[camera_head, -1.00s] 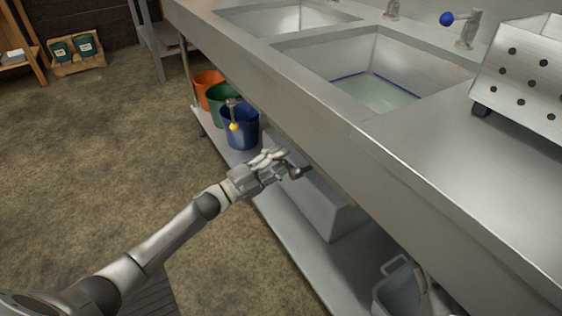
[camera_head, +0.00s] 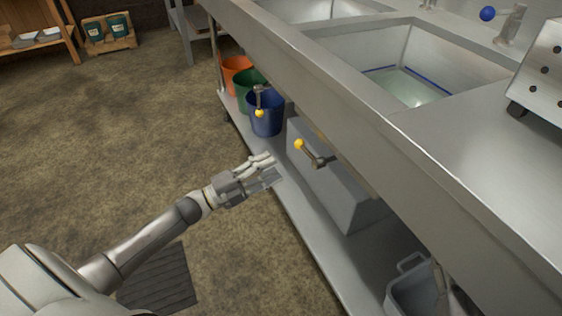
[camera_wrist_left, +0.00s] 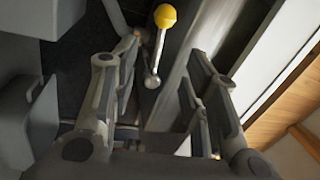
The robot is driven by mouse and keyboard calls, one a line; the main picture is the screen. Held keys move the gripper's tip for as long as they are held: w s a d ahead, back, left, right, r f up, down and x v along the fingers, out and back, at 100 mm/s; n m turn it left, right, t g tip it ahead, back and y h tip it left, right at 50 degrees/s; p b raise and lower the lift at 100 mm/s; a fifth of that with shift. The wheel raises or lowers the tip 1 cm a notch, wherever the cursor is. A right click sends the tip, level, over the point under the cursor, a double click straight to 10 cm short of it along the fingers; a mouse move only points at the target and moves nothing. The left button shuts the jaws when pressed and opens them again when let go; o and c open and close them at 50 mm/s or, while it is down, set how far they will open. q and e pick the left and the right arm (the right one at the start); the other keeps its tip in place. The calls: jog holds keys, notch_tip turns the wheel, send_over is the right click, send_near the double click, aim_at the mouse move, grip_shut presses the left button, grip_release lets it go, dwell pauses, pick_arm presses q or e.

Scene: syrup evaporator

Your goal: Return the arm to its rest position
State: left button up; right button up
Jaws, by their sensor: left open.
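My left arm comes in from the lower left, and its gripper (camera_head: 272,168) is open and empty in front of the sink unit's lower shelf. A drain valve lever with a yellow knob (camera_head: 299,144) sticks out under the counter, just up and right of the gripper, apart from it. In the left wrist view the fingers (camera_wrist_left: 165,100) stand wide apart. A yellow knob (camera_wrist_left: 165,16) on a metal lever shows beyond them, with nothing held. My right gripper is not in view.
A steel counter (camera_head: 440,150) with sink basins overhangs the lower shelf (camera_head: 318,235). Orange (camera_head: 236,68), green (camera_head: 247,90) and blue (camera_head: 266,115) buckets and a grey box (camera_head: 335,185) stand below. A second yellow-knobbed valve (camera_head: 260,112) hangs by the blue bucket. Open floor lies left.

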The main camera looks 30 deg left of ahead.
pick_arm(q)
jog(key=shift+s+a, duration=0.25)
jog(key=shift+s, duration=0.1)
jog(key=shift+f, duration=0.1)
